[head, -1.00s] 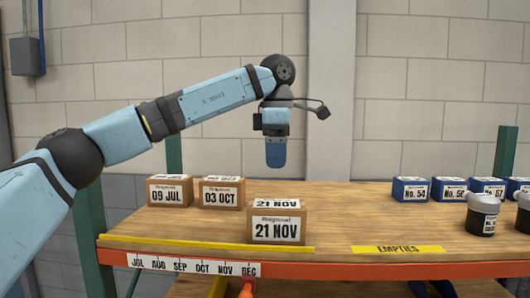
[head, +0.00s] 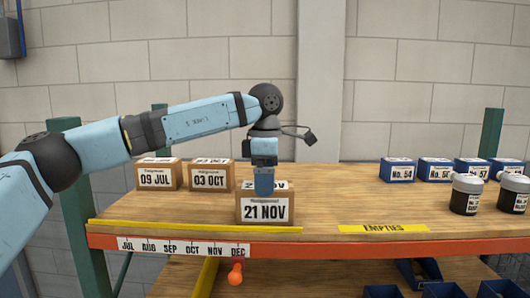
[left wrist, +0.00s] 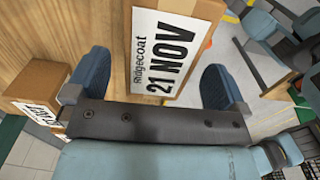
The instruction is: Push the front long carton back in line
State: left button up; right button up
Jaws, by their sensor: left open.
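The front carton (head: 250,214), brown with white "21 NOV" labels, stands near the yellow strip at the shelf's front edge, forward of two other cartons. Those are "09 JUL" (head: 158,189) and "03 OCT" (head: 210,190), side by side behind it to the left. My left gripper (head: 264,187) points down at the front carton and covers part of its top label. In the left wrist view its fingers (left wrist: 155,82) are apart, with the "21 NOV" carton (left wrist: 198,8) showing between and beyond them. I cannot tell whether they touch it. My right gripper is not in view.
Several blue boxes (head: 396,170) and two dark jars with pale lids (head: 466,194) stand at the right. A yellow "EMPTIES" strip (head: 383,228) lies in front. The shelf's middle is clear. A month scale (head: 183,247) runs along the front rail.

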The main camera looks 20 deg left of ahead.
aim_at(265, 203)
pick_arm(q)
jog(key=shift+f, duration=2.1)
jog(key=c, duration=1.3)
jog(key=shift+o, duration=0.2)
jog(key=shift+w, duration=0.1)
